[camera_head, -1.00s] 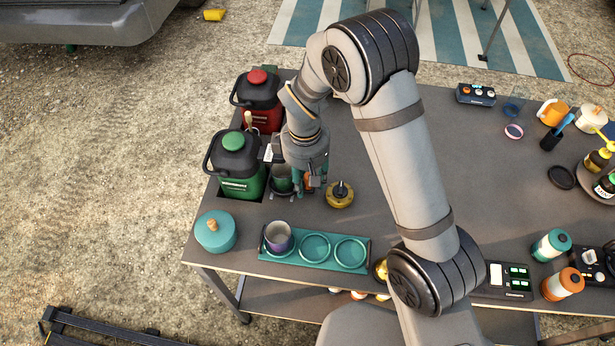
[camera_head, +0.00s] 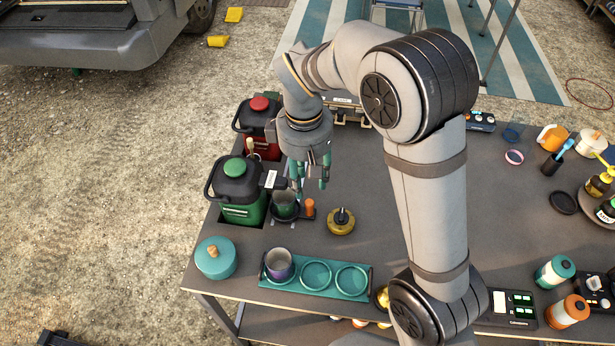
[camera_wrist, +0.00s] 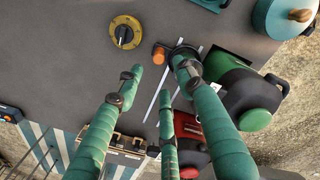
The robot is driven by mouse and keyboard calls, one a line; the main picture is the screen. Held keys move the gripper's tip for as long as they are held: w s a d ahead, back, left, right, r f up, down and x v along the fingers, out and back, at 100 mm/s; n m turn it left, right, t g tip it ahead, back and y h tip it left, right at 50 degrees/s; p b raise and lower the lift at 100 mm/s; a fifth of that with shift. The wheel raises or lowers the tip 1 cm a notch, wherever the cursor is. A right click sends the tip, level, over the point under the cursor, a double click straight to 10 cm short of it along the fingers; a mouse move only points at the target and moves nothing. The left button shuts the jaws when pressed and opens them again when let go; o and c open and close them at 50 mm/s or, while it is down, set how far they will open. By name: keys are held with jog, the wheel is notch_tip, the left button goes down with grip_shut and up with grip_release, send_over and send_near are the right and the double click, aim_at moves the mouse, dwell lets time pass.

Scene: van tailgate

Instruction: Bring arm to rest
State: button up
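In the camera_wrist view the open fingers (camera_wrist: 157,78) hang over the grey tabletop. An orange piece (camera_head: 309,207) is beside the cup, apart from my fingers. In the camera_wrist view one finger partly hides the cup.
A red jug (camera_head: 259,125) stands behind the green one. A yellow round timer (camera_head: 341,222) sits right of the stand. A teal tray (camera_head: 315,274) holds a purple-grey cup (camera_head: 279,263) at the front, beside a teal pot (camera_head: 215,258). Bottles and mugs crowd the right side.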

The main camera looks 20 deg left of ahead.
aim_at(309, 200)
jog(key=shift+f, duration=0.1)
jog(key=f, duration=1.1)
jog(key=shift+w+d+f, duration=0.1)
jog(key=shift+w+f, duration=0.25)
jog(key=shift+f, duration=0.15)
jog(key=shift+w+r, duration=0.1)
jog(key=shift+w, duration=0.3)
dwell(0.7)
